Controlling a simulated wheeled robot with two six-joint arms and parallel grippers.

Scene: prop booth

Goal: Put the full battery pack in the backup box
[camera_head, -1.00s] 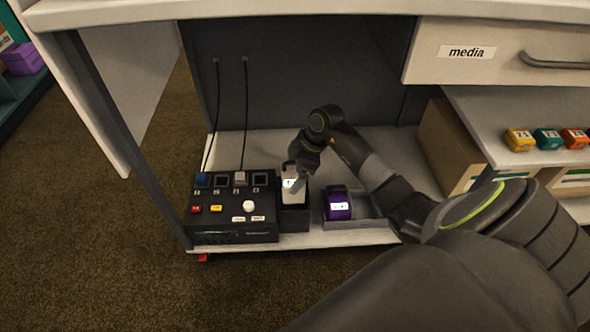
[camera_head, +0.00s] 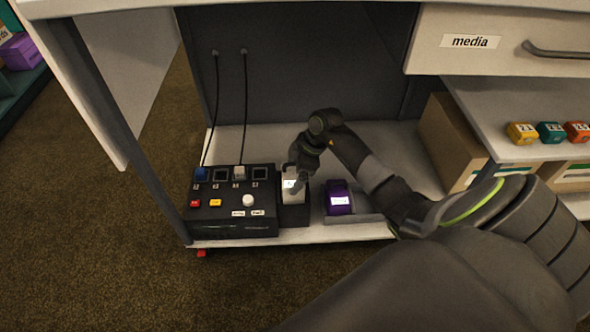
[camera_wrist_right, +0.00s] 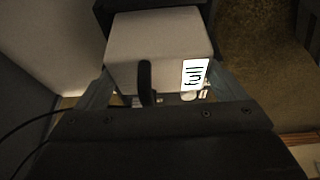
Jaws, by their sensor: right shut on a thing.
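My right gripper (camera_head: 299,180) is shut on a white battery pack (camera_head: 290,194) in the head view. In the right wrist view the pack (camera_wrist_right: 155,40) sits between the two fingers and its label reads "full". The pack is upright at a small dark open box (camera_head: 294,215), with its lower part hidden by the front wall. I cannot tell whether it touches the bottom. No name shows on this box. My left gripper is not in view.
A black charger (camera_head: 230,226) with several slots and buttons stands left of the box. A purple pack (camera_head: 338,199) stands in a grey tray (camera_head: 366,218) to the right. The drawer marked "media" (camera_head: 470,41) and a cardboard box (camera_head: 445,140) are farther right.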

